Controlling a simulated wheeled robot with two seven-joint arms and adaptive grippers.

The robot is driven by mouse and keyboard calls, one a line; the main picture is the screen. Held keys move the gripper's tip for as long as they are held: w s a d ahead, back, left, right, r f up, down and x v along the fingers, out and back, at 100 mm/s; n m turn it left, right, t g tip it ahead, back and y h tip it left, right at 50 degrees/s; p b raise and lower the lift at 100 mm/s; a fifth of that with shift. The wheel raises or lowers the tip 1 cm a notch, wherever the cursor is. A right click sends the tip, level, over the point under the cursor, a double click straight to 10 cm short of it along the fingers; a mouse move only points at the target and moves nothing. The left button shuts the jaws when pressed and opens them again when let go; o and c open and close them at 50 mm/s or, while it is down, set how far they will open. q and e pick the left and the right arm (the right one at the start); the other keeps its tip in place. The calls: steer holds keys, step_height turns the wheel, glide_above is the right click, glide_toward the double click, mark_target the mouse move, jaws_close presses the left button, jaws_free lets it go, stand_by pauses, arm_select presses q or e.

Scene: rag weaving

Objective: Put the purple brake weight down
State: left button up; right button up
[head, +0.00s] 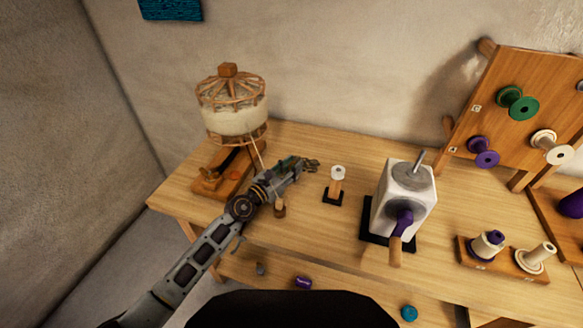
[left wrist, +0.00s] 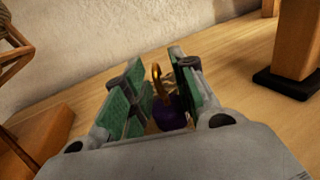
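My left gripper (head: 308,164) is low over the table, between the wooden swift and the small stand. In the left wrist view, the purple brake weight (left wrist: 170,114), with a brass hook (left wrist: 157,78) on top, sits between the green finger pads. It fills the gap between them, and the gripper looks shut on it. Its underside is hidden, so I cannot tell whether it touches the table. In the head view I cannot make out this weight at the fingers. My right gripper is not in view.
The wooden swift (head: 232,110) with pale yarn stands left. A small stand (head: 336,186) is right of the gripper, then a white winder box (head: 402,192). A spool rack (head: 520,112) stands at the right. Purple (head: 303,282) and teal (head: 409,313) pieces lie lower, near the front.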

arm_select(q)
steer(key=shift+r, duration=0.2)
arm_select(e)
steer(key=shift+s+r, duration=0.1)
arm_select(q)
steer(key=shift+s+a+f, duration=0.15)
steer(key=shift+s+a, duration=0.3)
steer(key=v, duration=0.4)
steer(key=shift+s+a, duration=0.2)
steer(key=shift+s, duration=0.1)
steer(key=v, duration=0.2)
steer(key=shift+s+a, duration=0.2)
steer(key=shift+s, duration=0.05)
steer(key=shift+b+v, duration=0.3)
steer(key=shift+v, duration=0.8)
steer(key=shift+s+a, duration=0.4)
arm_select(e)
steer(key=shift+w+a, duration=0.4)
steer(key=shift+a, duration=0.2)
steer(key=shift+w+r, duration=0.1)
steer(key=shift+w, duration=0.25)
